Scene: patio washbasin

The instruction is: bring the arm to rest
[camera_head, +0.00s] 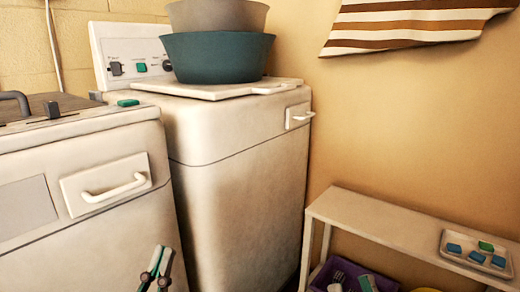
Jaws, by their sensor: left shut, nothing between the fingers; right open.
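My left gripper (161,252) shows at the bottom edge, in front of the left white machine. Its fingertips point up, and it is shut and empty.
Two white machines stand at the left (105,150) and middle (235,140). A teal basin (218,58) with a grey one in it sits on the middle machine's lid. A bench (370,222) bears a tray (450,240) with several small blocks. The purple container (384,281) is below.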

